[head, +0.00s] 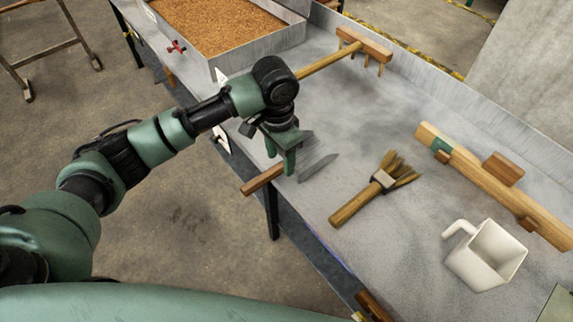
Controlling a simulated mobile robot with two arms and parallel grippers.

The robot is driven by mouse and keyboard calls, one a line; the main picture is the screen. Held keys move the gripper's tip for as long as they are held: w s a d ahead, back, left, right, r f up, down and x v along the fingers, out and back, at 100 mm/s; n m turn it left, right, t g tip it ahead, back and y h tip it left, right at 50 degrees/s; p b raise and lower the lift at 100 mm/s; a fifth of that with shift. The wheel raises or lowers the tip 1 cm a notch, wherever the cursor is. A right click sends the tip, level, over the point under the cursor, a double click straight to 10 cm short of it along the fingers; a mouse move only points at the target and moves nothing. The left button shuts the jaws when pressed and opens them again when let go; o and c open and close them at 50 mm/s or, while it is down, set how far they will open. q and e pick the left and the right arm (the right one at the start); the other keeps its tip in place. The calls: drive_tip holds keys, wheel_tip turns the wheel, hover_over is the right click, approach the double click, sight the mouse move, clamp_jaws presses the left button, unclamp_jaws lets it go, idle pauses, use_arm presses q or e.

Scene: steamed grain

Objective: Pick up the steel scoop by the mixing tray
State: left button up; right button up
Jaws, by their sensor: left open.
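The steel scoop has a wooden handle (262,179) sticking out over the table's near left edge, and a grey metal part (318,168) lying on the table. My left gripper (280,160) points down over the middle of it, open, and its fingers hide the part between handle and metal. I cannot tell whether the fingers touch the scoop. The mixing tray (238,58), a metal tray filled with brown grain, is at the top. My right gripper is not in view.
A wooden rake (325,64) lies behind my left gripper. A straw brush (355,203) lies right of the scoop. A white square jug (484,258) stands at lower right. A long wooden piece (485,181) lies along the far side. Bare table lies between rake and brush.

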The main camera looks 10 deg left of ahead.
sight(274, 169)
use_arm(q)
drive_tip(key=shift+w+a+r, duration=0.4)
drive_tip(key=shift+a, duration=0.05)
drive_tip(key=shift+a+f, duration=0.1)
drive_tip(key=shift+a, duration=0.05)
drive_tip(key=f, duration=0.7)
drive_tip(key=shift+w+a+f, duration=0.1)
drive_tip(key=shift+a+f, duration=0.1)
drive_tip(key=shift+a, duration=0.2)
clamp_jaws()
drive_tip(key=shift+r, duration=0.1)
idle(0.5)
